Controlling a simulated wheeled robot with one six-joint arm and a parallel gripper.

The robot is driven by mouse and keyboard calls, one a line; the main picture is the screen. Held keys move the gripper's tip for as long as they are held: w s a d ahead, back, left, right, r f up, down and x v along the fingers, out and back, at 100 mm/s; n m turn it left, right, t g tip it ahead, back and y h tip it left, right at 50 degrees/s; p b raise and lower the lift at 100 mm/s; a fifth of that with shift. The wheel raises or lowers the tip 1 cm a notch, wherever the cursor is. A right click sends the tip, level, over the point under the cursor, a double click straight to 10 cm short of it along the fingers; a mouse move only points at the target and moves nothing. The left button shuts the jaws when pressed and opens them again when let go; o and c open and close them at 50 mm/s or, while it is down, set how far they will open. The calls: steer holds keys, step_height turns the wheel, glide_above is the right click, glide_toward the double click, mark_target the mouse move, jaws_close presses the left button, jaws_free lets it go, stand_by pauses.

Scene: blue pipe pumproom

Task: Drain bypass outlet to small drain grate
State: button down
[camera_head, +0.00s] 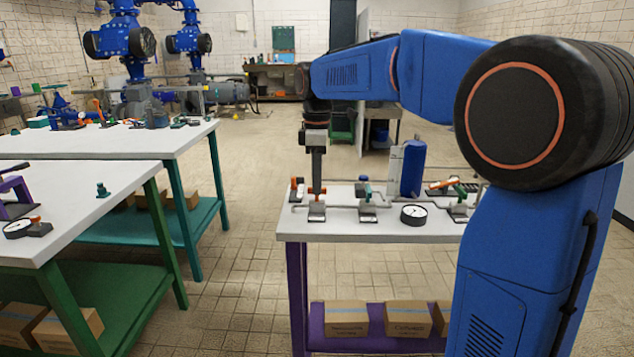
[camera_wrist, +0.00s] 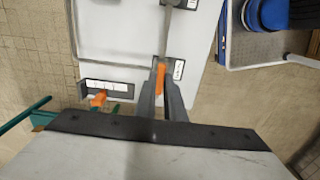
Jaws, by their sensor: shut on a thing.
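My gripper (camera_head: 317,188) points straight down over the left part of a white-topped table with purple legs (camera_head: 380,232). In the wrist view its two fingers (camera_wrist: 162,72) are closed around an orange valve handle (camera_wrist: 159,76), beside a small label plate (camera_wrist: 178,69). In the head view the fingers stand at a grey valve mount (camera_head: 317,210) on a thin pipe, and hide most of the handle. A second orange handle (camera_wrist: 98,99) with its own label plate (camera_wrist: 103,86) shows in the wrist view, apart from the fingers. I cannot make out a drain grate.
On the same table are a green-handled valve (camera_head: 365,188), a round gauge (camera_head: 414,214), a blue cylinder (camera_head: 413,167) and another valve (camera_head: 459,211) at the right. White tables (camera_head: 75,190) with green legs stand left. Tiled floor (camera_head: 245,240) between them is clear.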

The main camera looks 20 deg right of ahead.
stand_by(0.4)
steer(key=c, duration=1.8)
jaws_free()
steer(key=shift+c, duration=0.2)
step_height(320, 180, up, 17)
steer(key=shift+r, duration=0.2)
